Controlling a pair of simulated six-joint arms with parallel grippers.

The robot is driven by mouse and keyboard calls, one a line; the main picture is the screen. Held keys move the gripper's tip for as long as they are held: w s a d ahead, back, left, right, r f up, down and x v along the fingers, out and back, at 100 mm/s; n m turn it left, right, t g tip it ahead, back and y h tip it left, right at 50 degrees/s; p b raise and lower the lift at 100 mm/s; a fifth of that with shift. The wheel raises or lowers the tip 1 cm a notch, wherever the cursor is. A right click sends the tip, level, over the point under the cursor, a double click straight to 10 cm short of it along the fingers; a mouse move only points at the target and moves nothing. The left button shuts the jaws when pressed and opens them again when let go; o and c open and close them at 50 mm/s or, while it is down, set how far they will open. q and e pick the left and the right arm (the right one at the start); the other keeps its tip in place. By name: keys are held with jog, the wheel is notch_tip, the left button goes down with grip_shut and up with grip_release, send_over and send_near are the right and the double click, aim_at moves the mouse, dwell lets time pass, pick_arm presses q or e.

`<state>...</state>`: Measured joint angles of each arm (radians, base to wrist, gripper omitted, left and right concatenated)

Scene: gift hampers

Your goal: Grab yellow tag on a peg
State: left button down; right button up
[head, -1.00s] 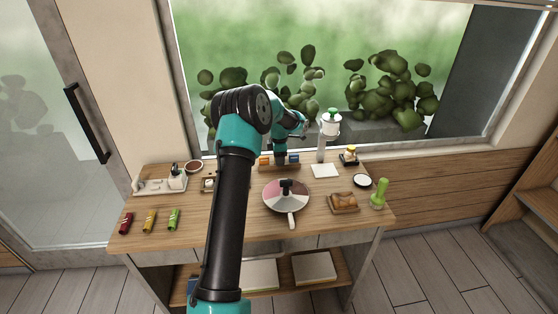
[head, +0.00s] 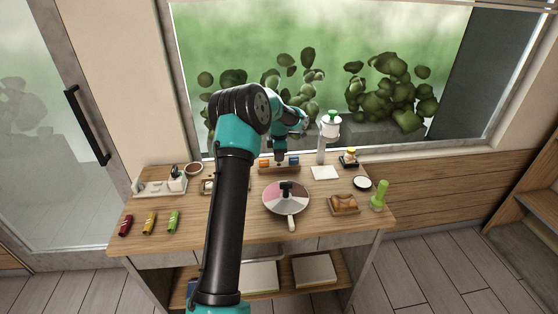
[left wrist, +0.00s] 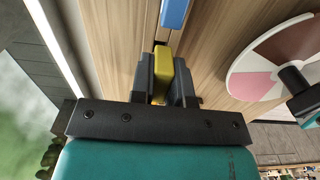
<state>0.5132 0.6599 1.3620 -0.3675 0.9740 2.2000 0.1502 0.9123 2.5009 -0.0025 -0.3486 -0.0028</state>
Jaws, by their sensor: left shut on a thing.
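A small yellow tag (left wrist: 162,72) sits between the two dark fingers of my left gripper (left wrist: 163,88) in the left wrist view. The fingers are shut on it from both sides. In the head view my left gripper (head: 280,158) is over the wooden peg rack (head: 278,169) at the back of the table. An orange tag (head: 264,163) is left of the gripper and a blue tag (head: 294,161) right of it. The blue tag also shows in the left wrist view (left wrist: 174,13). I cannot tell whether the yellow tag is clear of its peg. My right gripper is not in view.
A round wheel with coloured sectors (head: 286,198) stands in front of the rack. A white dispenser with a green top (head: 330,126) stands behind right. Red (head: 126,225), yellow (head: 149,223) and green (head: 173,222) rolls lie front left. The table between has free room.

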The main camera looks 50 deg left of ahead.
pick_arm(q)
notch_tip(320, 180, up, 8)
jog(key=shift+f, duration=0.15)
dwell(0.6)
